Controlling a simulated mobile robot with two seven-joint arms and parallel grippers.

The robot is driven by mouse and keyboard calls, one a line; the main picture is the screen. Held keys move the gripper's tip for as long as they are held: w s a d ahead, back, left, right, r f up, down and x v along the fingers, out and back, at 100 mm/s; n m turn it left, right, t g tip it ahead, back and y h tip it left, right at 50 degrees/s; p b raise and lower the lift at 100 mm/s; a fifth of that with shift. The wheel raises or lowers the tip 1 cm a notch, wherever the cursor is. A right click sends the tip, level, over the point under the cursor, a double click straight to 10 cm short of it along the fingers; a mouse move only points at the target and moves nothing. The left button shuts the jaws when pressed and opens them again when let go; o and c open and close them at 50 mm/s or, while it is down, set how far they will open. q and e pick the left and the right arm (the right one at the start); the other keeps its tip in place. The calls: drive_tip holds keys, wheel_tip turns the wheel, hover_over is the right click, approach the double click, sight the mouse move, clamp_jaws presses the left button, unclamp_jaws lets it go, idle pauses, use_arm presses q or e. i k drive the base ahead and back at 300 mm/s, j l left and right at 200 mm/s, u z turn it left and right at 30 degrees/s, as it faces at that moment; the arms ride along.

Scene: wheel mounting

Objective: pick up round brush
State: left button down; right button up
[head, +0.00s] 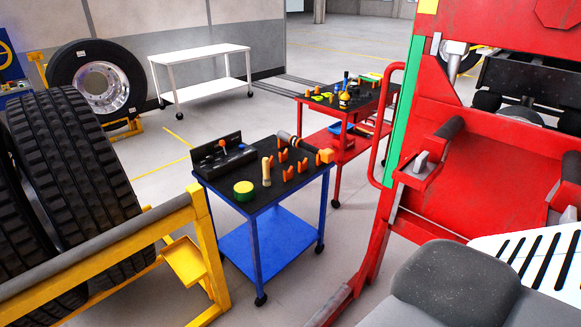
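A blue cart (257,244) with a black top stands in the middle of the head view. Near its front left corner lies a short round piece with a green top and yellow side (244,190). Beside it stands a tool with a light wooden-looking handle (267,171). Either could be the round brush; at this size I cannot tell which. Neither of my grippers is in view, and nothing is seen touching these items.
Orange holders (283,156) and a black tool rack (217,153) share the cart top. A yellow wheel stand (205,240) with large tyres (75,165) is left. Red machinery (470,175) is right. A red cart (337,160) and white table (200,56) stand behind.

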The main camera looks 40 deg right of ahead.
sight(266, 182)
drive_tip(key=i+z, duration=0.5)
drive_tip(key=i, duration=0.65)
